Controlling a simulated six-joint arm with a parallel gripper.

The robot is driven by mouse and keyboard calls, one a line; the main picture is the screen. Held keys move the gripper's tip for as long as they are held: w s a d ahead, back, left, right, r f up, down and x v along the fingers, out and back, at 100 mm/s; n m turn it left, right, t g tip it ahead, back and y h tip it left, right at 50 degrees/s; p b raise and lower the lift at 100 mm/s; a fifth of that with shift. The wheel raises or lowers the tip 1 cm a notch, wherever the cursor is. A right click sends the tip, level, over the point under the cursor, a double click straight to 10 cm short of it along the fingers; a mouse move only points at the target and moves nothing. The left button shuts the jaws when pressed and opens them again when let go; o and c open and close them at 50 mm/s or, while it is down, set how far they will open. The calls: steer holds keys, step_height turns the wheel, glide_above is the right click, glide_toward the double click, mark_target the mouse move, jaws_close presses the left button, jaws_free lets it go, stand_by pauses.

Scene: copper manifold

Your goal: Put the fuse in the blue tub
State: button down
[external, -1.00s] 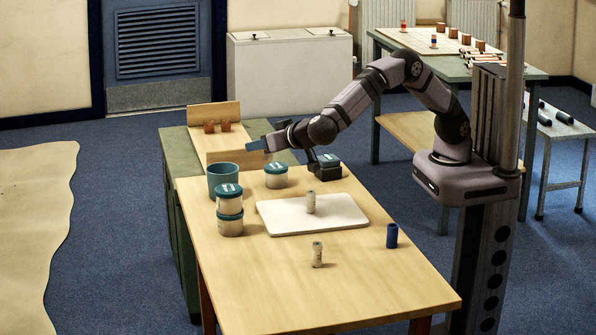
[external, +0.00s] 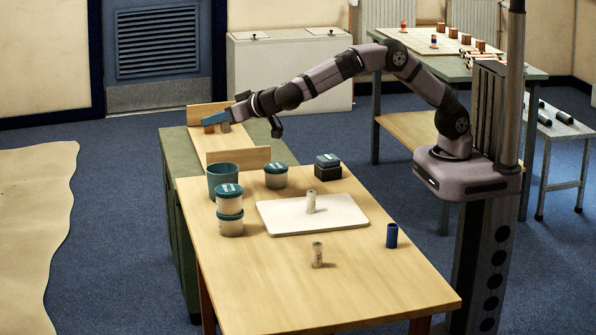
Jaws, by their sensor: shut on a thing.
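The open blue-teal tub (external: 223,179) stands at the back left of the wooden table. A pale, banded cylinder (external: 311,201) stands on the white board, and a similar one (external: 317,254) stands on the wood in front of it. I cannot tell which piece is the fuse. My gripper (external: 215,120) is at the wooden rack behind the tub, away from both cylinders. It is shut on a small piece, which its blue fingers and the distance keep unclear. A brown piece (external: 209,129) and a greyish shape (external: 225,127) show at its tips.
Stacked lidded jars (external: 229,210) stand in front of the tub, and another lidded jar (external: 276,176) is to its right. A dark block (external: 327,167) and a dark blue cylinder (external: 392,236) are also on the table. The table's front is clear.

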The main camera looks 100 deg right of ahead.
step_height(320, 180, down, 10)
steer(key=w+a+n+t+y+p, duration=0.1)
steer(key=a, duration=0.1)
steer(key=shift+w+f+n, duration=0.15)
steer(key=shift+w+n, duration=0.1)
steer(key=shift+n, duration=0.05)
stand_by(0.7)
steer(key=shift+f+b, duration=0.2)
steer(key=shift+b, duration=0.1)
steer(key=c, duration=1.6)
jaws_free()
steer(key=shift+r+p, duration=0.2)
steer(key=shift+p, duration=0.15)
steer(key=b+v, duration=0.3)
steer(key=v, duration=0.9)
steer(key=shift+s+d, duration=0.1)
steer(key=shift+s, duration=0.05)
